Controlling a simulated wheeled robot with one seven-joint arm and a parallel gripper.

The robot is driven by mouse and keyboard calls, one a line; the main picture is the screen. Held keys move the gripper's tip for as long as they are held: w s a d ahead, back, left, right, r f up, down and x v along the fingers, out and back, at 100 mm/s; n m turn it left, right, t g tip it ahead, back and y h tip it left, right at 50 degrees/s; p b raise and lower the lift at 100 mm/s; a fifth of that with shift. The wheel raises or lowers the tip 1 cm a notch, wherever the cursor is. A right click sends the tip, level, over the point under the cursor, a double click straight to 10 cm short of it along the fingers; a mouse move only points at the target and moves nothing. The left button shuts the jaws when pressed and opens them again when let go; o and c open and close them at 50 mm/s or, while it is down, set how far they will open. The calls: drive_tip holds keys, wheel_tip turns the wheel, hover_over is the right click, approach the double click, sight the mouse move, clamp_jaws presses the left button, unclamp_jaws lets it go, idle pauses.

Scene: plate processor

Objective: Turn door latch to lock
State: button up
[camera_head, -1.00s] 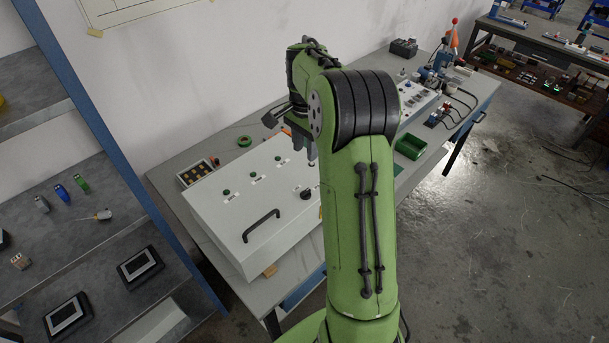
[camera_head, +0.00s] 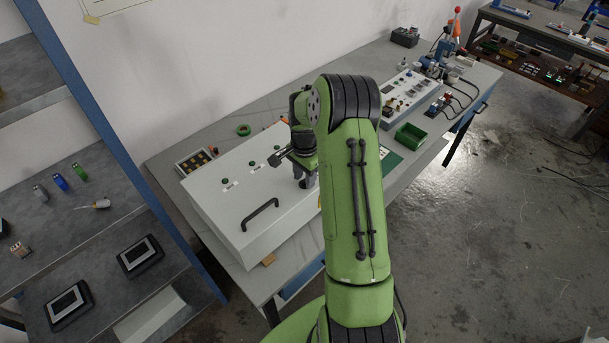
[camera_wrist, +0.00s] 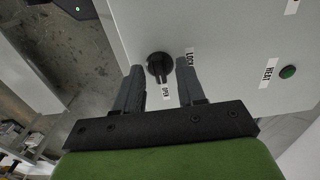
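The door latch (camera_wrist: 158,66) is a round black knob with a raised grip on the white box (camera_head: 225,215), between an OPEN label (camera_wrist: 166,92) and a LOCK label (camera_wrist: 190,57). In the wrist view its grip points toward the OPEN label. My gripper (camera_wrist: 158,75) is open, with one finger on each side of the latch; I cannot tell whether either finger touches it. In the head view my gripper (camera_head: 306,180) is low over the box's right part, and the latch is hidden behind it.
The box's black handle (camera_head: 260,214) stands up left of my gripper. Green buttons, one labelled HEAT (camera_wrist: 288,72), line the box top. A green bin (camera_head: 410,135) and a control unit (camera_head: 410,92) stand on the bench to the right. A shelf (camera_head: 75,220) is at the left.

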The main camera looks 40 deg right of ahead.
clamp_jaws()
drive_tip(key=shift+n, duration=0.3)
drive_tip(key=n+b, duration=0.1)
drive_tip(key=n, duration=0.2)
drive_tip(key=shift+n+b, duration=0.3)
drive_tip(key=shift+n, duration=0.1)
drive_tip(key=n+b, duration=0.1)
drive_tip(key=n, duration=0.3)
drive_tip(key=n+b, duration=0.1)
drive_tip(key=n, duration=0.4)
drive_tip(key=shift+n+b, duration=0.4)
drive_tip(key=shift+n, duration=1.8)
